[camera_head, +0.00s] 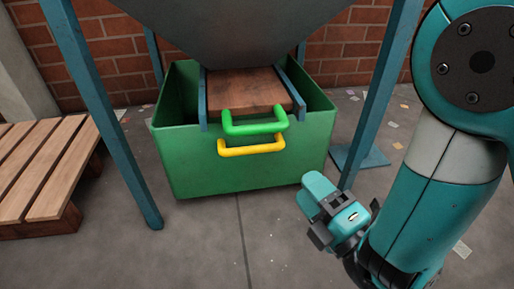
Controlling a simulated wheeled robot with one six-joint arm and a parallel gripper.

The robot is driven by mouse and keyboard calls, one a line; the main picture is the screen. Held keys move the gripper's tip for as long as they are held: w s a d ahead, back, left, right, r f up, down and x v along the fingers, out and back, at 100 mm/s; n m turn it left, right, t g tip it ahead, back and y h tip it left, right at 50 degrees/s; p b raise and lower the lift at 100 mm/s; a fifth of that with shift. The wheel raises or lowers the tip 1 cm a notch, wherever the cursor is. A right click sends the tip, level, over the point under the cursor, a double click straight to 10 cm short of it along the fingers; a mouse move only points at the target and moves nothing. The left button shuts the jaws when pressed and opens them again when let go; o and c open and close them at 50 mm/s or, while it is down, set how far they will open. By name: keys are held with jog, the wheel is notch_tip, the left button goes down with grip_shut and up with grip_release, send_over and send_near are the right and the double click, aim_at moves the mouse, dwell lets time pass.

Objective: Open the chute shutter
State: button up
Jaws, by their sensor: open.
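The chute shutter (243,90) is a brown wooden board lying between two blue side rails under the grey hopper (240,30). A green handle (255,122) sticks out at its front edge. A yellow handle (251,147) sits just below, in front of the green bin's front wall. The board spans the space between the rails below the hopper mouth. My gripper (345,222) is open and empty, to the right of and lower in the picture than both handles, apart from them. Its fingertips are partly hard to make out.
The green bin (190,163) stands under the hopper. Blue legs rise at the left (105,125) and right (378,95), the right one close to my gripper. A wooden pallet (50,165) lies at the left. The floor (215,240) in front of the bin is clear.

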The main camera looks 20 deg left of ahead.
jog(key=a+r+p, duration=0.1)
jog(key=p, duration=0.3)
send_near(259, 132)
jog(key=f+x, duration=0.1)
jog(key=x, duration=0.4)
jog(key=p+x, duration=0.1)
jog(key=x, duration=0.1)
jog(key=r+x, duration=0.1)
jog(key=x, duration=0.2)
jog(key=shift+w+a+p, duration=0.1)
jog(key=shift+p, duration=0.3)
jog(key=shift+w+a, duration=0.35)
grip_shut()
